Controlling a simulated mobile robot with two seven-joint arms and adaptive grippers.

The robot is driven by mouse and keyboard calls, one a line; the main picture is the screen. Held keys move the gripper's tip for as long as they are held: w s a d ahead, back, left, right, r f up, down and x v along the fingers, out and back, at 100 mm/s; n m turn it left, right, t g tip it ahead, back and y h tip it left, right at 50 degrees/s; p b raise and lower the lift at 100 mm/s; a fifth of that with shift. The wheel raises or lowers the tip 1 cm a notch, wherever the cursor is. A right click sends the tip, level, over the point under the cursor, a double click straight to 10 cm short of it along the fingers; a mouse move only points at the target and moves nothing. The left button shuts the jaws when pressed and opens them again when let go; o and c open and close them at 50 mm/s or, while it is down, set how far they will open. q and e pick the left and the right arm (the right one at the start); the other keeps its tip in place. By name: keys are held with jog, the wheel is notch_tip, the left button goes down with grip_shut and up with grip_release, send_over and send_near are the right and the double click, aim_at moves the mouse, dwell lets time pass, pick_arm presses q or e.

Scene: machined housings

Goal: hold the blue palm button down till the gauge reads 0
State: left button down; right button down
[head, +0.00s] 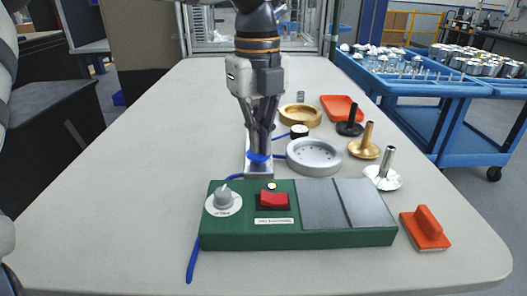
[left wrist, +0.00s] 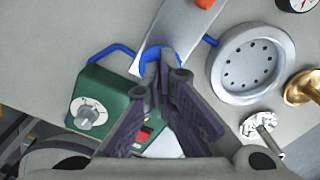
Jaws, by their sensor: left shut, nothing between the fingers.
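The blue palm button (head: 257,157) sits on a grey metal stand (head: 259,172) behind the green control box. It also shows in the left wrist view (left wrist: 152,56), partly hidden by my fingertips. My left gripper (head: 261,149) points down with its fingers shut and empty, its tips right at the button's top. They look to be touching it, but how far the button is pressed I cannot tell. A small round gauge (head: 299,131) stands behind to the right. Its face is cut off in the left wrist view (left wrist: 297,4), and I cannot read it.
The green box (head: 300,238) with a knob and red switch stands in front. A grey flanged ring (head: 315,157), a brass ring (head: 301,114), several stemmed discs and orange-red pieces lie to the right. A blue cart stands beyond. The table's left side is clear.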

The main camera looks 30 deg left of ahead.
pick_arm(q)
jog(key=shift+r, duration=2.9)
